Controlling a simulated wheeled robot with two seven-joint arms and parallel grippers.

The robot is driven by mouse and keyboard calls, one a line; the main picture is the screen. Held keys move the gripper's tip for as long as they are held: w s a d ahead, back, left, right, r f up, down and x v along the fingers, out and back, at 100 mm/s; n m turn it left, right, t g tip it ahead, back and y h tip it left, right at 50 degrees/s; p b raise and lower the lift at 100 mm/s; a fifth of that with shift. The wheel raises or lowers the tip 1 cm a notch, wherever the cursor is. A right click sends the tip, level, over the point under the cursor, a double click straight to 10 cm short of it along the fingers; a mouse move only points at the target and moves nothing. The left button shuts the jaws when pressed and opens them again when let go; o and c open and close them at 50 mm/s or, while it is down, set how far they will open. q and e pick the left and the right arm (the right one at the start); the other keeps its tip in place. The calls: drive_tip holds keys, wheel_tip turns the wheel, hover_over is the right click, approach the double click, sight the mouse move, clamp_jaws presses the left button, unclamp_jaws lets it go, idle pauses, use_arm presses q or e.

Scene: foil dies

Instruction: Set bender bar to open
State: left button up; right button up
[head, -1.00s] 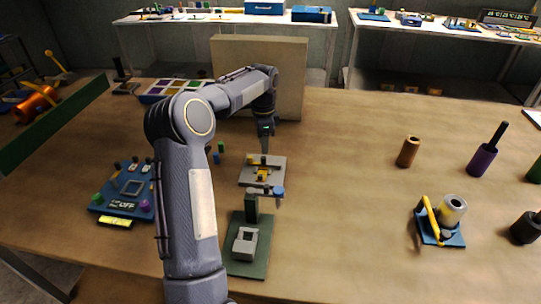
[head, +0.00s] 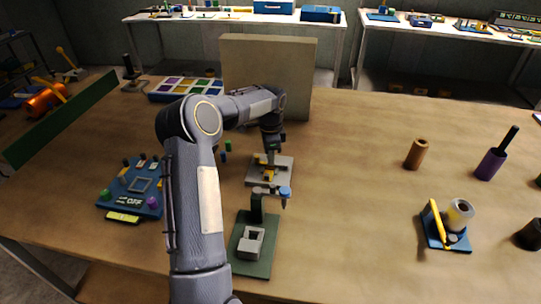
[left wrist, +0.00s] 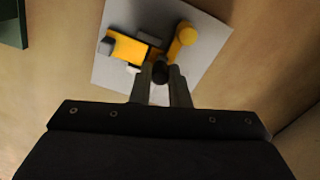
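The bender is a light grey plate (head: 284,178) on the table in the middle of the head view, with yellow parts on it. In the left wrist view the plate (left wrist: 112,75) carries a yellow bar (left wrist: 130,48) with a grey end and a yellow arm with a round end (left wrist: 186,36). My left gripper (head: 270,160) points down just over it. In the left wrist view its fingers (left wrist: 160,80) stand close together on either side of a dark round knob (left wrist: 160,71). I cannot tell whether they grip it. My right gripper is not in view.
A green-based press (head: 252,255) stands just in front of the bender. A blue panel (head: 130,190) marked OFF lies left, a tan board (head: 268,65) stands behind. A brown cylinder (head: 416,154) and a blue holder (head: 446,235) stand right. The table between is clear.

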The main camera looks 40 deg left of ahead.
use_arm(q)
drive_tip(key=shift+w, duration=0.1)
clamp_jaws()
drive_tip(key=m+p, duration=0.1)
drive_tip(key=w+m, duration=0.1)
drive_tip(key=m+p, duration=0.1)
drive_tip(key=shift+w+a+r+p, duration=0.15)
drive_tip(key=shift+a+p, duration=0.1)
drive_tip(key=shift+p, duration=0.05)
drive_tip(key=m, duration=0.1)
drive_tip(key=w+m+p, duration=0.1)
drive_tip(key=m, duration=0.1)
drive_tip(key=w+m+p, duration=0.1)
drive_tip(key=m, duration=0.2)
drive_tip(key=w+m, duration=0.1)
drive_tip(key=shift+d+m+p, duration=0.2)
drive_tip(key=shift+m+p, duration=0.1)
drive_tip(key=shift+p, duration=0.05)
drive_tip(key=m, duration=0.1)
drive_tip(key=w+m, duration=0.1)
drive_tip(key=shift+d+m+p, duration=0.3)
drive_tip(key=shift+m, duration=0.1)
drive_tip(key=shift+w+d+m, duration=0.25)
drive_tip(key=shift+m, duration=0.5)
drive_tip(key=shift+w+d+m, duration=0.2)
drive_tip(key=shift+d+m, duration=0.05)
drive_tip(key=shift+m, duration=0.55)
drive_tip(key=shift+w+d+m, duration=0.25)
drive_tip(key=shift+m, duration=0.5)
